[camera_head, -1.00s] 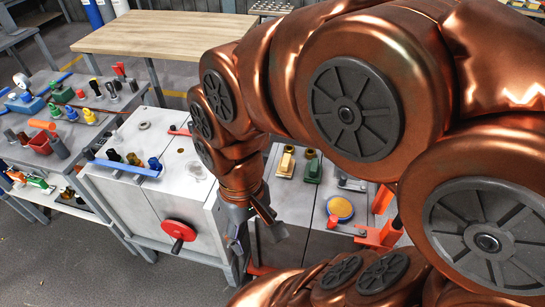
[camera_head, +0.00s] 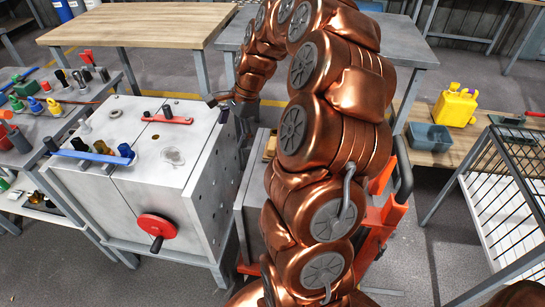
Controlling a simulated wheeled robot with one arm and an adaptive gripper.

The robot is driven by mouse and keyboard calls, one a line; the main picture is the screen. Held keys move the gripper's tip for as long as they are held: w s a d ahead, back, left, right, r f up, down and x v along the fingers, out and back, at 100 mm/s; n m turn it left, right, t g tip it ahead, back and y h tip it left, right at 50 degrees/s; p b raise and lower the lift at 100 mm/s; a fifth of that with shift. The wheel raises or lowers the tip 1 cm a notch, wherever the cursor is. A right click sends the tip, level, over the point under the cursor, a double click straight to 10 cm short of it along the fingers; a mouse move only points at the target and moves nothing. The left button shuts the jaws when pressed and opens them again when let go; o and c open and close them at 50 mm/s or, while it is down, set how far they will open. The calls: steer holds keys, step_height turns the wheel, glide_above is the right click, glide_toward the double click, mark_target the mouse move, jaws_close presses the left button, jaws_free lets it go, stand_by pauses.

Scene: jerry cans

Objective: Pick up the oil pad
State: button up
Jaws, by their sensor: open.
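I cannot pick out a thing that is surely the oil pad in this view. My gripper (camera_head: 225,108) is small and partly dark at the end of my copper arm. It is open, with nothing visible between its fingers, by the top right edge of the grey metal cabinet (camera_head: 185,190). My arm hides most of the surface right of this cabinet.
The cabinet carries a red bar (camera_head: 167,119), a blue bar (camera_head: 95,157) and a red handwheel (camera_head: 156,226). A wooden table (camera_head: 140,25) stands behind. At right are a yellow jerry can (camera_head: 455,107), a blue-grey bin (camera_head: 428,138) and a black wire rack (camera_head: 510,190).

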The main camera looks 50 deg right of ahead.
steer(key=d+f+m+b, duration=0.2)
steer(key=d+f+m, duration=0.3)
steer(key=d, duration=0.4)
steer(key=m+t+h+b, duration=0.1)
steer(key=m+b, duration=0.1)
steer(key=m, duration=0.2)
glide_toward(270, 148)
steer(key=f, duration=0.2)
steer(key=w+d+f, duration=0.2)
steer(key=f, duration=0.1)
steer(key=shift+f, duration=0.4)
steer(key=shift+w+x, duration=0.15)
steer(key=shift+x, duration=1.1)
steer(key=shift+w+x, duration=0.15)
steer(key=shift+x, duration=1.15)
steer(key=shift+w+x, duration=0.2)
steer(key=shift+x, duration=1.05)
steer(key=shift+a+r+t, duration=0.15)
steer(key=shift+r+t, duration=0.15)
steer(key=c, duration=0.9)
